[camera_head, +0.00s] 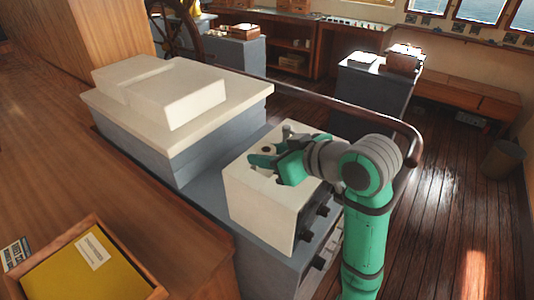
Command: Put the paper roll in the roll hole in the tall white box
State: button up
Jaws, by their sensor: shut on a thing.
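The tall white box (258,207) stands on a grey console, with dark knobs on its right side. My green and grey gripper (268,157) is at the top of this box, its fingers pointing left. It is shut on a small pale round thing with a dark centre, which looks like the paper roll (268,150). My fingers hide much of the roll. The roll hole cannot be made out, and I cannot tell whether the roll is in it or just above the top.
A low, wide white unit (180,95) on a grey base stands to the left behind the box. A dark handrail (330,98) curves behind my arm. A wooden tray (85,262) with a yellow bottom is at the front left. Open wooden floor lies to the right.

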jog(key=o, duration=1.2)
jog(key=shift+f, duration=0.15)
jog(key=shift+s+d+r, duration=0.15)
jog(key=shift+r, duration=0.2)
jog(key=v, duration=1.1)
jog(key=shift+s+d+r, duration=0.1)
jog(key=shift+s+d, duration=0.05)
jog(key=shift+s, duration=0.05)
